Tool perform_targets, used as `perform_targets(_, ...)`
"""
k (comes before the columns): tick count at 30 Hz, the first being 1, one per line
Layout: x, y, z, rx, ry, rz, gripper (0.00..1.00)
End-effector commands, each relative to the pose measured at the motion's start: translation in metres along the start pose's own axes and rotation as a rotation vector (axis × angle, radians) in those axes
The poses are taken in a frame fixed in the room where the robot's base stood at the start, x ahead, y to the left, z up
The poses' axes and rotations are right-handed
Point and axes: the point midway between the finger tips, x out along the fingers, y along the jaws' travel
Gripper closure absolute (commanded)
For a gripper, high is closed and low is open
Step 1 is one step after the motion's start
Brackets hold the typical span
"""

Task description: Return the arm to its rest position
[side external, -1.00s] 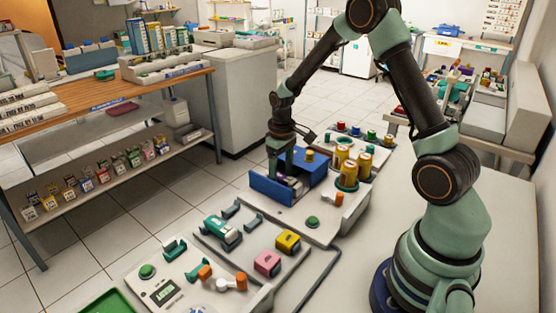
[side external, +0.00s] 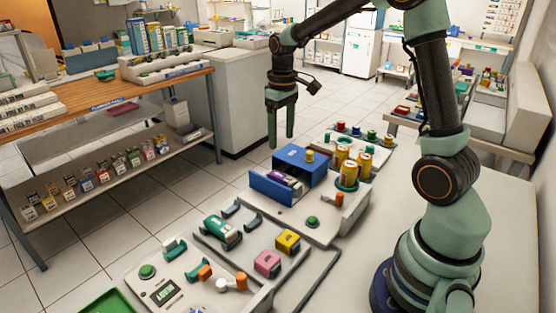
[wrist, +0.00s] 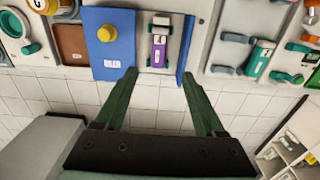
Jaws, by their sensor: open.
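My gripper (side external: 281,140) hangs above and behind the blue drawer box (side external: 301,163), fingers pointing down, touching nothing. In the wrist view my gripper (wrist: 160,90) has its two green fingers spread apart with nothing between them. The box's drawer (side external: 271,188) is pulled open, and a purple and white item (side external: 290,182) lies in it. The wrist view also shows the purple item (wrist: 159,45) in the open drawer, beyond the fingertips. A yellow knob (side external: 310,156) stands on the box top.
Yellow cylinders (side external: 346,170) stand right of the box. Pink (side external: 267,262) and yellow (side external: 287,241) blocks and a green-white item (side external: 222,230) sit on the front panel. A wooden bench (side external: 150,88) stands at left. The air around my gripper is clear.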

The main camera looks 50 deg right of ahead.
Motion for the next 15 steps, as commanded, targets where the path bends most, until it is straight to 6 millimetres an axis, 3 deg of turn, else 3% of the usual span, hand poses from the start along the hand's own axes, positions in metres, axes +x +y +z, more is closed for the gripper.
perform_targets(5,-0.031,-0.021,0.014,-0.004,0.074,0.017,0.28)
perform_targets(9,-0.057,-0.044,0.034,-0.004,0.157,0.027,0.28)
perform_targets(15,-0.081,-0.073,0.068,-0.004,0.274,0.030,0.28)
